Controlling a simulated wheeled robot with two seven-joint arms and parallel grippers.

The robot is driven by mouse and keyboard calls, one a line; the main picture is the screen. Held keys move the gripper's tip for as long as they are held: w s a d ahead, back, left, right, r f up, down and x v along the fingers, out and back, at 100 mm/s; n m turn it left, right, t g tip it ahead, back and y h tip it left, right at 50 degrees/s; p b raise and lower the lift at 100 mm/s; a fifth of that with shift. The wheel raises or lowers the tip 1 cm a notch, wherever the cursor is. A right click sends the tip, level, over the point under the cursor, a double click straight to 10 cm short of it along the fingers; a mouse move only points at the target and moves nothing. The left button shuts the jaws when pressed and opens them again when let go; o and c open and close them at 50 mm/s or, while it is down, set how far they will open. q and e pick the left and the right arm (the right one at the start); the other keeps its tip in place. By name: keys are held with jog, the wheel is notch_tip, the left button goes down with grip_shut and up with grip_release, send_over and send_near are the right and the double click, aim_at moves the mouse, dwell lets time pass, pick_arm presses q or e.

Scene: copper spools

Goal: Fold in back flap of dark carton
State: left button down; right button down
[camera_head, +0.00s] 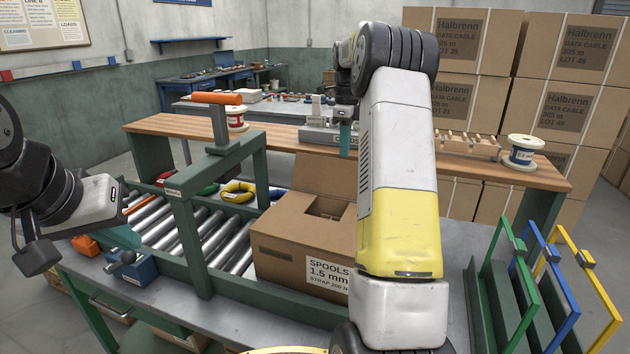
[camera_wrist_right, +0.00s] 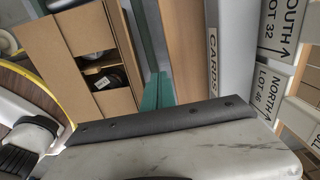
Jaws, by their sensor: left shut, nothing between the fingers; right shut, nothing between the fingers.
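The brown carton (camera_head: 295,258) labelled "SPOOLS 1.5 mm" sits at the front end of the roller conveyor. Its back flap (camera_head: 322,174) stands up at the far edge. A gap in the top remains between panels, and the right wrist view shows a dark round item (camera_wrist_right: 104,79) inside the carton (camera_wrist_right: 45,50). My right gripper (camera_head: 345,138) points down, shut and empty, above and behind the flap; its teal fingers show in the right wrist view (camera_wrist_right: 157,90). My right arm hides the carton's right part. My left gripper (camera_head: 121,237) is shut and empty over the conveyor's left side.
A green frame (camera_head: 195,220) spans the conveyor left of the carton. A wooden shelf (camera_head: 465,165) behind carries a spool (camera_head: 522,152). Green, blue and yellow racks (camera_head: 545,275) stand at the right. Yellow (camera_head: 238,191) and other coils lie behind the rollers.

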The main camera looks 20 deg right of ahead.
aim_at(341, 162)
jog(key=shift+f, duration=3.25)
jog(key=shift+s+a+r, duration=0.15)
jog(key=shift+s+a, duration=0.9)
jog(key=shift+s, duration=0.2)
jog(key=shift+s+a+f, duration=0.45)
jog(key=shift+s+a, duration=0.65)
jog(key=shift+s, duration=0.2)
jog(key=shift+s+a+f, duration=0.4)
jog(key=shift+s+a, duration=0.65)
jog(key=shift+s, duration=0.2)
jog(key=shift+s+a+f, duration=0.45)
jog(key=shift+s+a, duration=0.65)
jog(key=shift+s, duration=0.2)
jog(key=shift+r, duration=0.1)
notch_tip(341, 162, up, 9)
